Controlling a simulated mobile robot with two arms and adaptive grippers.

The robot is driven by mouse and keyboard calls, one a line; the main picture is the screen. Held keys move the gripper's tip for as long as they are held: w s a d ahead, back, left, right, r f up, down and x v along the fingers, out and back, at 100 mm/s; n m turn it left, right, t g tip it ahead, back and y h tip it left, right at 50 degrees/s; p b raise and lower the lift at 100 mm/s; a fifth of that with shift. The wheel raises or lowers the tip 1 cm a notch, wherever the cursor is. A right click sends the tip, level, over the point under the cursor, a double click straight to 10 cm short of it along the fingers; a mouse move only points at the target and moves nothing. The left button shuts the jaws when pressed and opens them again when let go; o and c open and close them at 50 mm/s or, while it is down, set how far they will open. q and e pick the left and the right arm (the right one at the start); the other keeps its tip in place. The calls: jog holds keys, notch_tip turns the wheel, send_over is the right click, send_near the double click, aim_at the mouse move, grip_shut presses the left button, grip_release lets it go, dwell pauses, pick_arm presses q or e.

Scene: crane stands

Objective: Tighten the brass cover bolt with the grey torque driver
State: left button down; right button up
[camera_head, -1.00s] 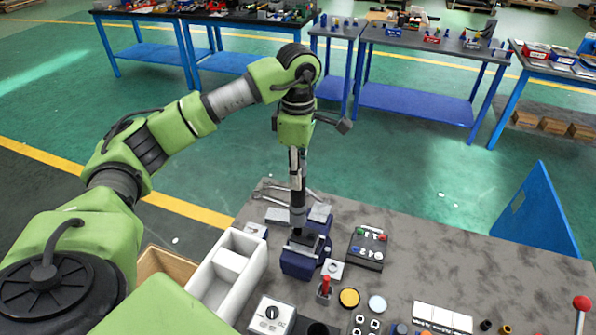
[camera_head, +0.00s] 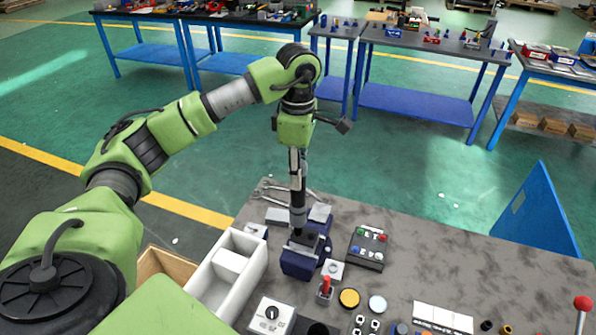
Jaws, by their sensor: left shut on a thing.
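My left gripper (camera_head: 297,160) points straight down over the bench and is shut on the torque driver (camera_head: 298,213), a slim upright tool with dark and grey sections. The driver's lower end comes down over the dark blue vise (camera_head: 298,263), which has grey jaws. Its tip merges with the dark parts between the jaws, so I cannot tell whether it touches a bolt. The brass cover bolt is not distinguishable; it may be hidden under the driver. My right gripper is not in view.
Left of the vise is a white divided tray (camera_head: 232,268). Right of it is a dark button panel (camera_head: 367,248). In front are a red-handled switch (camera_head: 325,289), a dial box (camera_head: 271,314) and a yellow disc (camera_head: 349,298). The bench's right part (camera_head: 480,265) is mostly clear.

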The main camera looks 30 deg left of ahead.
pick_arm(q)
jog(key=shift+r, duration=0.15)
jog(key=shift+r+p, duration=1.7)
jog(key=shift+r, duration=0.8)
